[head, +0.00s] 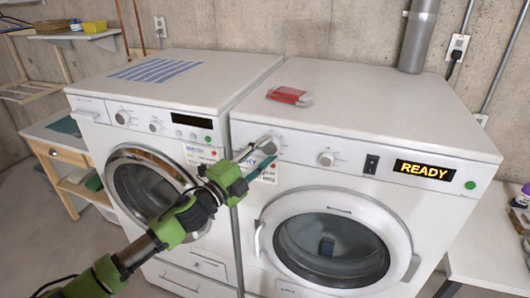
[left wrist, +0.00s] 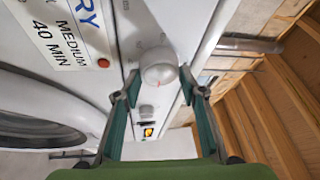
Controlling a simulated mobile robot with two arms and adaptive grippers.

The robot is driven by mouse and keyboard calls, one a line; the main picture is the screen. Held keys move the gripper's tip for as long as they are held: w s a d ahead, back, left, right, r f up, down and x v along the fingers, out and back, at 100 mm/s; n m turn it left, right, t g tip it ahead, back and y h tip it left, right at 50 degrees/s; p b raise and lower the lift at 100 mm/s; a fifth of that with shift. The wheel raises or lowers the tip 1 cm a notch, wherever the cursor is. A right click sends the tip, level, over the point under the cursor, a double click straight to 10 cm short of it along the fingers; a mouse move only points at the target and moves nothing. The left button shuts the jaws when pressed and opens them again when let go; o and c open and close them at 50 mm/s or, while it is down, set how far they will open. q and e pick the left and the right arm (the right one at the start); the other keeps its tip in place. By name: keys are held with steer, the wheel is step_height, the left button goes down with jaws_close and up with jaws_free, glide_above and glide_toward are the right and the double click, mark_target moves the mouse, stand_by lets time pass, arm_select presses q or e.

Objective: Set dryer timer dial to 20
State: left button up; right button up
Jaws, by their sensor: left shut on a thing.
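The dryer (head: 390,120) is the right-hand white machine, with a lit READY display (head: 425,170). Its left dial (left wrist: 159,68) is a round, pale knob with a small red mark on its face. My left gripper (head: 265,148) reaches the panel from the lower left and is shut on this dial, one finger on each side in the left wrist view (left wrist: 159,82). The gripper mostly hides the dial in the head view. A second dial (head: 326,158) stands free to its right. I cannot read any numbers around the dials. My right gripper is out of view.
A card reading DRY, MEDIUM, 40 MIN (left wrist: 65,30) is on the dryer's front beside the dial. The washer (head: 190,90) stands close at left. The round dryer door (head: 335,245) is shut below.

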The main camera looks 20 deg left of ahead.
arm_select(q)
steer(key=o, duration=1.1)
steer(key=shift+w+a+r, duration=0.1)
steer(key=shift+a+r, duration=0.05)
steer(key=shift+r, duration=0.05)
steer(key=shift+c, duration=0.2)
steer(key=shift+o, duration=0.3)
steer(key=shift+w+f, duration=0.1)
steer(key=shift+f, duration=0.05)
steer(key=shift+s+f, duration=0.15)
steer(key=shift+s, duration=0.35)
steer(key=v, duration=1.1)
steer(key=shift+a, duration=0.15)
